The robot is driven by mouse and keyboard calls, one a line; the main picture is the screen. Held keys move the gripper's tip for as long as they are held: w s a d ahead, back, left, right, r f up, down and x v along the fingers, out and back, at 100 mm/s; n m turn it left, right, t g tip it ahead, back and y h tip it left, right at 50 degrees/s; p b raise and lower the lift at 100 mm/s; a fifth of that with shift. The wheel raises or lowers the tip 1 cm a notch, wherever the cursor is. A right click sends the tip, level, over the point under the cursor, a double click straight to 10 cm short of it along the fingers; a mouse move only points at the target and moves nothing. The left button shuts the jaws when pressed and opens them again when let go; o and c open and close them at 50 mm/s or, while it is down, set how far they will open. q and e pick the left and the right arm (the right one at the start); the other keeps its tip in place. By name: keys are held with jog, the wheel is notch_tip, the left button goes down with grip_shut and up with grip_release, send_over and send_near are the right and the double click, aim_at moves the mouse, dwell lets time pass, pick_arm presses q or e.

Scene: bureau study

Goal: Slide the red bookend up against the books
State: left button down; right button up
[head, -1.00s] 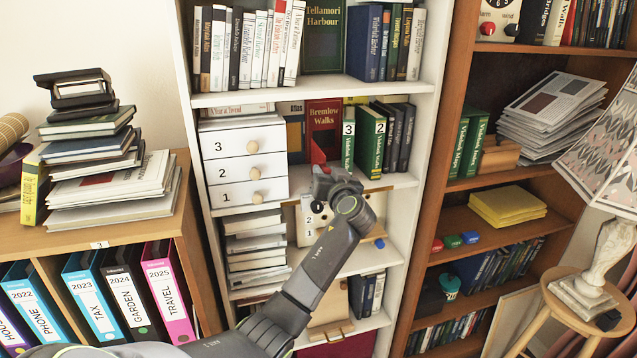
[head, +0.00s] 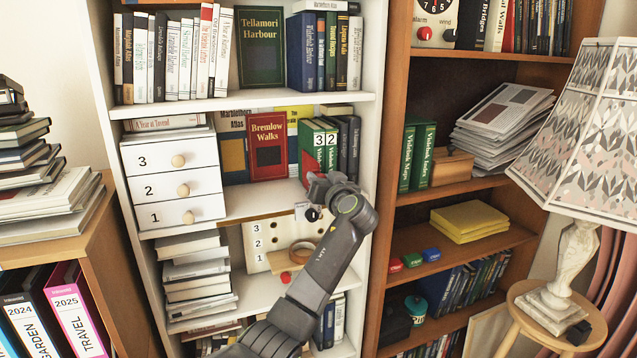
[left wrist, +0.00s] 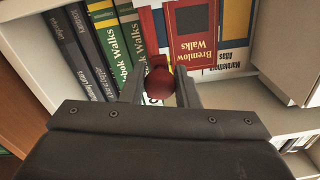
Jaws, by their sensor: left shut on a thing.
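The red bookend (head: 307,160) stands on the middle shelf of the white bookcase, just left of the green books (head: 325,133) labelled 3 and 2. In the left wrist view the bookend's upright (left wrist: 149,32) is beside the nearest green book (left wrist: 129,36); they look very close, but I cannot tell if they touch. My left gripper (head: 312,182) is at the shelf front, by the bookend's foot. In the left wrist view its fingers (left wrist: 160,92) are shut on the bookend's round red knob (left wrist: 160,82). My right gripper is not in view.
The red Bremlow Walks book (head: 268,145) stands upright behind and left of the bookend. A white drawer unit (head: 172,182) fills the shelf's left end. Bare shelf (head: 250,200) lies between. A pegboard box (head: 262,238) and tape roll (head: 302,252) are on the shelf below.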

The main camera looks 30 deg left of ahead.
pick_arm(q)
jog(key=c, duration=1.4)
grip_release()
jog(key=shift+w+d+r, duration=0.1)
jog(key=shift+d+r, duration=0.05)
jog(key=o, duration=0.3)
jog(key=shift+w+d, duration=0.1)
jog(key=b+v, duration=0.4)
jog(key=v, duration=1.3)
jog(key=shift+s, duration=0.25)
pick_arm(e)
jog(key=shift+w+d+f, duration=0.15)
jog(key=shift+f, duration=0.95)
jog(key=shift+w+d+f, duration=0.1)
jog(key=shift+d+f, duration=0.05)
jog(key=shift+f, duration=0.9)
pick_arm(q)
jog(key=shift+d, duration=0.1)
